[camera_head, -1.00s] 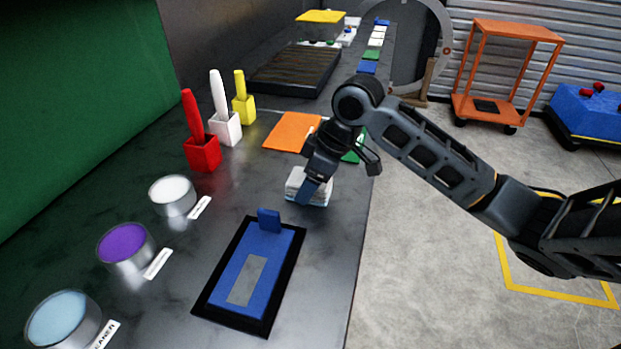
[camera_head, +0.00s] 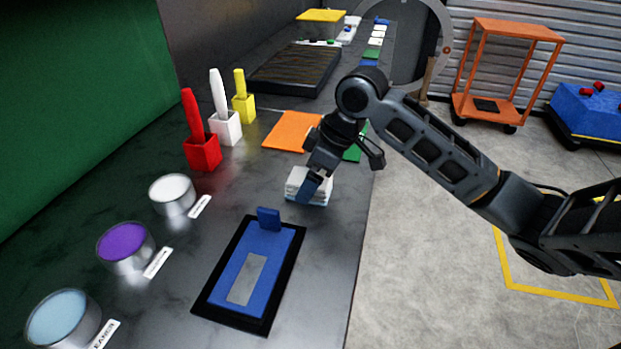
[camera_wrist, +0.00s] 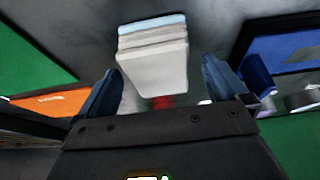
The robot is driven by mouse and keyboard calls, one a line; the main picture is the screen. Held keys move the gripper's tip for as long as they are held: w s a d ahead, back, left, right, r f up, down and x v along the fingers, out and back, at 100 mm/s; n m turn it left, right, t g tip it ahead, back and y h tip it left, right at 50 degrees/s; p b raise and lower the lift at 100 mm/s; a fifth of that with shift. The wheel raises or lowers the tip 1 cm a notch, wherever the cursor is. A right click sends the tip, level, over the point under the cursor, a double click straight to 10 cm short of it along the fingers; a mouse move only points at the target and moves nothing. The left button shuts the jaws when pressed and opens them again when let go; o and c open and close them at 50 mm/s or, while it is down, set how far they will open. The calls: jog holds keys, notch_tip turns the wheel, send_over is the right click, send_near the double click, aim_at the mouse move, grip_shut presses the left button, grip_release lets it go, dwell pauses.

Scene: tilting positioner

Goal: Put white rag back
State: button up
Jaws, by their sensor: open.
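A small stack of folded rags (camera_head: 296,181) lies on the dark bench, with white and grey layers and a light blue one at the bottom. In the wrist view the stack (camera_wrist: 153,62) shows between and just beyond my two fingertips, its white face toward me. My gripper (camera_head: 313,190) is at the stack in the head view and hides part of its right side. In the wrist view my gripper (camera_wrist: 165,85) is open, with a blue-grey finger on each side and nothing seen clamped. I cannot tell whether the fingers touch the rags.
A blue board in a black frame (camera_head: 225,313) lies in front of the stack. An orange mat (camera_head: 290,132) and a green mat (camera_head: 354,155) lie behind. Red (camera_head: 203,154), white (camera_head: 226,128) and yellow (camera_head: 244,109) holders and several round tins (camera_head: 172,195) stand left.

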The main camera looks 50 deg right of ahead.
jog(key=v, duration=1.1)
